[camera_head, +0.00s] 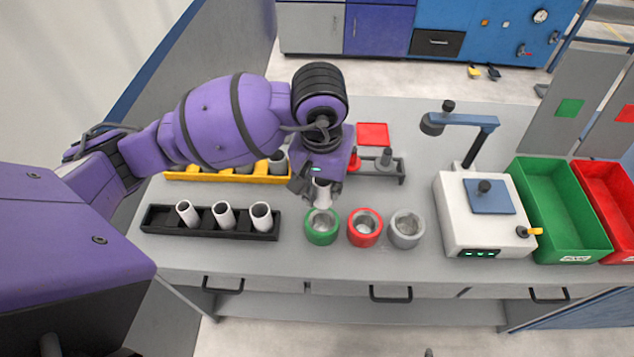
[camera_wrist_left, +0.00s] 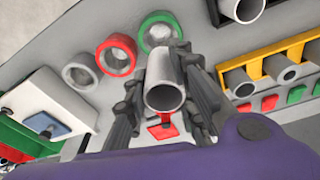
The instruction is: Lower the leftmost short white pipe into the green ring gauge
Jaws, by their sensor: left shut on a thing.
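My left gripper (camera_head: 318,187) is shut on a short white pipe (camera_head: 321,194). In the head view the pipe is just above and behind the green ring gauge (camera_head: 322,227). In the left wrist view the pipe (camera_wrist_left: 165,92) sits between the two fingers, its open end toward the camera, and the green ring (camera_wrist_left: 158,32) lies just beyond its far end. The pipe looks apart from the ring, but the exact gap is unclear. The ring's opening looks empty. My right gripper is not in view.
A red ring (camera_head: 364,229) and a grey ring (camera_head: 406,230) stand right of the green one. A black rack (camera_head: 160,226) with three white pipes is at left, a yellow rack (camera_head: 215,177) behind it. A white device (camera_head: 462,232) and green bin (camera_head: 560,215) are at right.

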